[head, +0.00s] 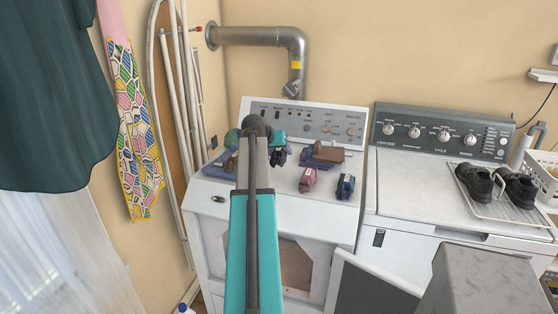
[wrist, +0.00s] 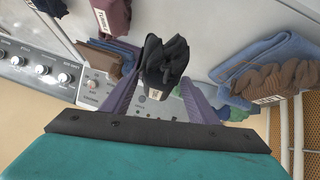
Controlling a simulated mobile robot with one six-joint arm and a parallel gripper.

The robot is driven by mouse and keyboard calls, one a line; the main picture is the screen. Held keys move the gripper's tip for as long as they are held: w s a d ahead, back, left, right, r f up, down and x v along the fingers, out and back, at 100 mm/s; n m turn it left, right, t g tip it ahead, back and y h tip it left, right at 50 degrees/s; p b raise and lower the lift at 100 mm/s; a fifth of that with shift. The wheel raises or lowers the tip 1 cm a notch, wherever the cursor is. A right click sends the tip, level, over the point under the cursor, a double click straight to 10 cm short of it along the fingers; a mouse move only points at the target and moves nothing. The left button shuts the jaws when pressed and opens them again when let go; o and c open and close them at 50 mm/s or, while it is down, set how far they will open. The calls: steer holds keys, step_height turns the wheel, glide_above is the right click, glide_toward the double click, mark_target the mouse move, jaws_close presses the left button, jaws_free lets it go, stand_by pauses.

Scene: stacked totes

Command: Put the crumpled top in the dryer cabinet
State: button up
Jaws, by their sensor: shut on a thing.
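My gripper (wrist: 162,98) is shut on a black crumpled cloth bundle (wrist: 162,62) with a small white tag, held between its two purple fingers. In the head view the black bundle (head: 279,157) shows just over the top of the white dryer (head: 235,198), partly hidden by my arm. I cannot tell whether it touches the dryer top. The dryer's front opening (head: 296,267) shows low down, partly behind my arm. Its door (head: 365,288) stands open to the right.
More folded or bundled clothes lie around it: a brown bundle on blue cloth (wrist: 275,78), brown cloth on purple (head: 325,154), a pink bundle (head: 308,180) and a navy bundle (head: 345,187). A washer (head: 410,185) with black shoes (head: 475,182) on a rack stands at right.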

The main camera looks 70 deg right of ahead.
steer(key=shift+r, duration=0.65)
steer(key=shift+w+a+f, duration=0.1)
